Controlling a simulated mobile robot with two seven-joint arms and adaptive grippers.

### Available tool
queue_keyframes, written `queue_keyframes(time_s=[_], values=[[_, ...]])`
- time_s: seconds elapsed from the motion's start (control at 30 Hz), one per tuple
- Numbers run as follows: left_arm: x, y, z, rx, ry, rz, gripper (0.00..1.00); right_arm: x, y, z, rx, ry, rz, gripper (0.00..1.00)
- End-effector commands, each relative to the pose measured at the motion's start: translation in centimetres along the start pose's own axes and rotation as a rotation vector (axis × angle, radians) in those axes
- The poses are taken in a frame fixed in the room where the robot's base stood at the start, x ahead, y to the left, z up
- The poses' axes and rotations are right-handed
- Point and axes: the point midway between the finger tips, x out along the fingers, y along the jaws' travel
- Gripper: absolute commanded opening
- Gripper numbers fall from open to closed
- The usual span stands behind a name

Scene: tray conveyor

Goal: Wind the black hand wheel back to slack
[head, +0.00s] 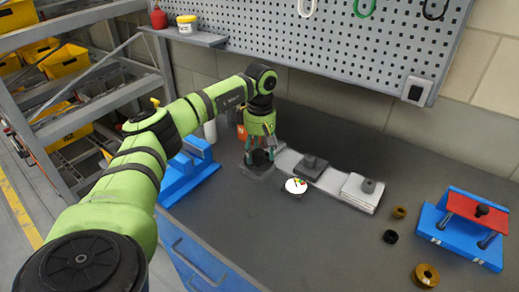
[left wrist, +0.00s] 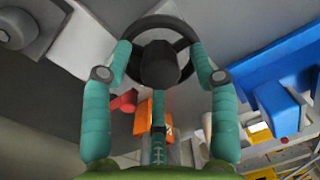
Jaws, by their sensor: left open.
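The black hand wheel (left wrist: 181,25) shows in the left wrist view as a dark ring with a thick round hub (left wrist: 160,65). In the head view it is mostly hidden behind the fingers, at the left end of a pale grey rail (head: 287,160). My left gripper (head: 261,160) points down over the wheel. In the left wrist view its two teal fingers (left wrist: 160,50) are spread, one on each side of the hub, with their tips at the rim. I cannot tell whether they touch it. A white dial (head: 296,186) with coloured marks sits in front of the rail. My right gripper is not in view.
A dark block (head: 312,167) and a pale block (head: 362,190) stand on the rail. A blue fixture (head: 188,172) is left of the gripper. A blue fixture with a red plate (head: 477,212) and several loose rings are at right. The front middle bench (head: 310,240) is clear.

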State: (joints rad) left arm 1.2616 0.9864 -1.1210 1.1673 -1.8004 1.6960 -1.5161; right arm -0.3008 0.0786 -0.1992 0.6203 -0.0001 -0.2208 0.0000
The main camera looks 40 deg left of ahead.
Motion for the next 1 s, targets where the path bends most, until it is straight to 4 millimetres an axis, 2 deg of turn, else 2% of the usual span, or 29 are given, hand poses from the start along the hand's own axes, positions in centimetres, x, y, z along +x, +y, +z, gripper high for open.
queue_keyframes(time_s=[0.1, 0.27, 0.3, 0.43, 0.77, 1.0], values=[[0.4, 0.0, 0.0, 0.0, 0.0, -0.001, 0.6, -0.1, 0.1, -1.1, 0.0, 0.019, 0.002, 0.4], [0.4, 0.0, 0.0, 0.0, 0.0, 0.0, 0.6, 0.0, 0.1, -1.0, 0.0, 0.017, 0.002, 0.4], [0.4, 0.0, 0.0, 0.0, 0.0, 0.0, 0.56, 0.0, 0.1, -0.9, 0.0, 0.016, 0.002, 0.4], [0.4, 0.0, 0.0, 0.0, 0.0, -0.001, 0.04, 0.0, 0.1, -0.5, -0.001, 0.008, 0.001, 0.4], [0.4, 0.0, 0.1, -0.016, -0.003, -0.004, 0.03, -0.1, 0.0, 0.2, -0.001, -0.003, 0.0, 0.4], [0.4, 0.0, 0.2, -0.116, -0.007, -0.006, 0.03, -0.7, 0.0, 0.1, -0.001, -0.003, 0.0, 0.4]])
